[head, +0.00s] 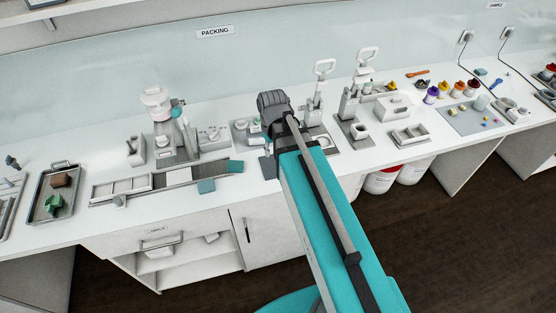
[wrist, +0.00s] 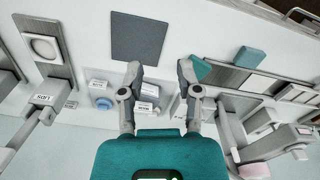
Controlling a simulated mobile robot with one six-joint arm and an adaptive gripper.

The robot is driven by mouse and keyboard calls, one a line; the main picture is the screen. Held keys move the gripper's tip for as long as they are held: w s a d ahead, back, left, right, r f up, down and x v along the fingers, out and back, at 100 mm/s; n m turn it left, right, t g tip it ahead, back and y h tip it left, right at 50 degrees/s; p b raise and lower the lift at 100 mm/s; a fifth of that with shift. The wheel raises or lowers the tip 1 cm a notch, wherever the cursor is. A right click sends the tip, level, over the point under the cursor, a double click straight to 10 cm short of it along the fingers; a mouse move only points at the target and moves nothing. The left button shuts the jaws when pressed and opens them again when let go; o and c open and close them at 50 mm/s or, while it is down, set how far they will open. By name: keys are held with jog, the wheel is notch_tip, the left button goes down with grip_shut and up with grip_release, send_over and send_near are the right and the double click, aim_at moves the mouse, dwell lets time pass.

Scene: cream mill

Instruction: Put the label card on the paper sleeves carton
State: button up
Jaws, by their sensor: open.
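My gripper (wrist: 160,69) is open and empty in the wrist view, its two fingers apart above the white counter. Small white pieces with dark print (wrist: 148,90) lie between and below the fingers. One may be the label card or the paper sleeves carton, but the print is too small to read. Another small white printed piece (wrist: 97,85) lies to the left, beside a round blue thing (wrist: 103,103). In the head view my arm's end hides most of this spot, and the fingers cannot be made out.
A dark grey square plate (wrist: 137,37) lies beyond the fingertips. Teal blocks (wrist: 250,57) and a long grey tray (wrist: 225,78) are on the right. A lever press (head: 350,105) stands right of my arm. A metal tray (head: 40,208) is at the far left.

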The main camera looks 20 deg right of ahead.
jog(key=s+m, duration=0.3)
jog(key=s, duration=0.2)
dwell(0.3)
